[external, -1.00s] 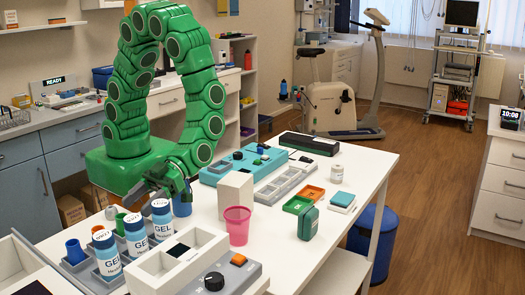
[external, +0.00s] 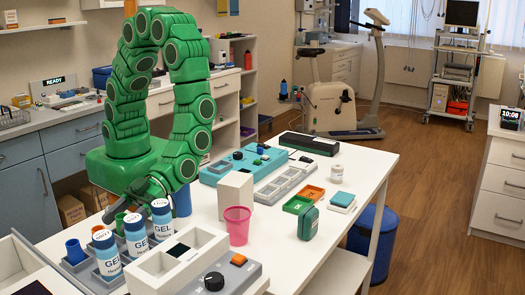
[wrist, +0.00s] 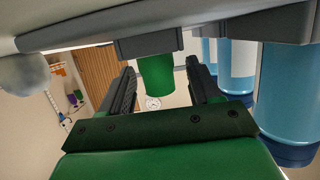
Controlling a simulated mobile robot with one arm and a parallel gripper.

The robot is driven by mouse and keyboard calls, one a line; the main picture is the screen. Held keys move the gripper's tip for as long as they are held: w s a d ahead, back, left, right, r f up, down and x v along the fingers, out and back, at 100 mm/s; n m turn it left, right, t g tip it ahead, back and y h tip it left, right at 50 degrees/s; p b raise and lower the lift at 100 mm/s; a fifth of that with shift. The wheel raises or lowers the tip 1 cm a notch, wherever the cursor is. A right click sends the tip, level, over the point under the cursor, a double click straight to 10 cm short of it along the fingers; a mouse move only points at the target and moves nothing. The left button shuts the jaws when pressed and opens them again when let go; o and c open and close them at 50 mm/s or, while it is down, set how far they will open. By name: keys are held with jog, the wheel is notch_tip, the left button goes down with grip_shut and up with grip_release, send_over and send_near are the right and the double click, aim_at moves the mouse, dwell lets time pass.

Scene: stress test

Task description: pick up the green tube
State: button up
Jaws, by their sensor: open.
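In the wrist view, which looks upside down, the green tube (wrist: 157,78) shows between the two dark, spread fingers of my gripper (wrist: 160,68). I see no finger touching it; how deep it sits between them is hard to tell.
GEL bottles (external: 163,225) stand close beside my gripper; blue and white bottles (wrist: 236,68) crowd the right of the wrist view. A blue cup (external: 75,251) is to the left. A white block (external: 236,200) and pink cup (external: 237,226) stand to the right.

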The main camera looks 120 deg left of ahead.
jog(key=shift+c, duration=0.3)
jog(key=c, duration=1)
jog(key=shift+o, duration=0.2)
notch_tip(320, 180, up, 10)
